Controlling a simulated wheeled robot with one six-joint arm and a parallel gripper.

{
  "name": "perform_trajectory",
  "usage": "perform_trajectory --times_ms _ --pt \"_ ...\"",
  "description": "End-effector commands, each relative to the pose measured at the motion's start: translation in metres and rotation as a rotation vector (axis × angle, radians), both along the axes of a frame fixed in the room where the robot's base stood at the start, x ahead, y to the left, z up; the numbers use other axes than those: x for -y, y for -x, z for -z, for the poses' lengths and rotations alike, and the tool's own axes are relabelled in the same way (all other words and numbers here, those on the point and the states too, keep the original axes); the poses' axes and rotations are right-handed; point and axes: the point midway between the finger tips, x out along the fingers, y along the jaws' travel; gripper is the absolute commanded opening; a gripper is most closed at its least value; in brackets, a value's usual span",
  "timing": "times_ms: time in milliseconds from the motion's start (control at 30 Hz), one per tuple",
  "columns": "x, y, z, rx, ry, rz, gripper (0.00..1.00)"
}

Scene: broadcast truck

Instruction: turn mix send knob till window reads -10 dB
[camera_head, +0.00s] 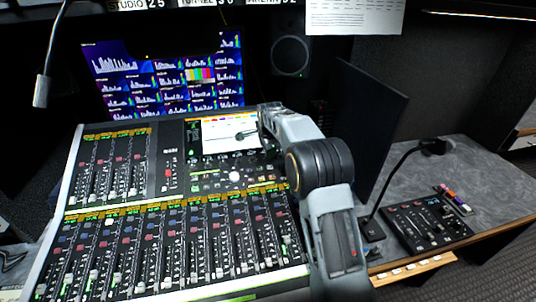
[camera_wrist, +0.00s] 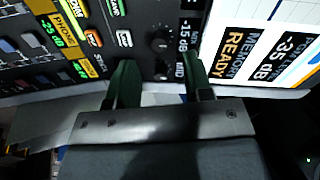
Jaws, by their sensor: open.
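In the wrist view, the black round mix send knob (camera_wrist: 159,45) sits on the dark console panel. Beside it, a small window (camera_wrist: 184,32) with sideways text appears to read -15 dB, partly cut by a finger. My gripper (camera_wrist: 159,62) is open, with one dark green finger on each side of the knob column. I cannot tell whether the fingers touch the knob. In the head view, my gripper (camera_head: 250,135) is over the upper right of the mixing console (camera_head: 172,200), in front of its bright screen (camera_head: 222,137), and the knob cannot be made out.
A second dark knob (camera_wrist: 163,72) lies just below, near the label MID. A bright display with -35 dB and MEMORY READY (camera_wrist: 234,50) is at right. A gooseneck microphone (camera_head: 42,88) hangs at left. A dark upright panel (camera_head: 365,125) and a small control box (camera_head: 428,226) are right of my arm.

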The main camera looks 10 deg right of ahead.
Motion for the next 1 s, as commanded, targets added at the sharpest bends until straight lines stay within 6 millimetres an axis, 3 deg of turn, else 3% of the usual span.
perform_trajectory --times_ms 200,400,633,1000 --pt "-0.001 0.014 -0.044 0.003 0.000 0.000 0.47" --pt "-0.002 0.023 -0.073 0.002 0.000 0.000 0.47" --pt "-0.003 0.029 -0.088 0.001 0.000 0.000 0.47" --pt "-0.003 0.029 -0.089 0.000 0.000 -0.001 0.47"
